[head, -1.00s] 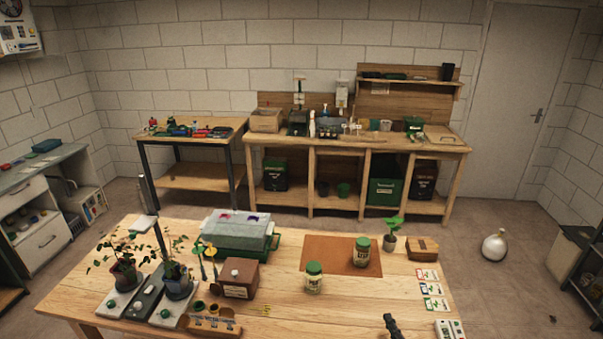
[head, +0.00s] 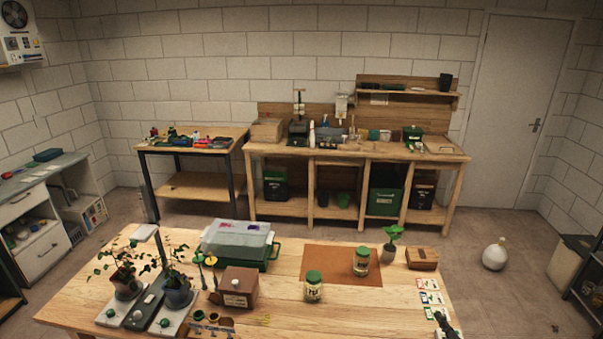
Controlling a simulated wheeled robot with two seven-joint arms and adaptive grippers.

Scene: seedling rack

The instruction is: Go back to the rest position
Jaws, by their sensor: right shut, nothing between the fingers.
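My left gripper is not in view. The wooden table (head: 380,316) fills the lower part of the view. On it, two green-lidded jars (head: 313,287) (head: 361,262) stand upright, one on the brown mat (head: 318,262) and one at its front edge.
Potted plants (head: 178,293) stand on trays at the left. The front middle is mostly clear.

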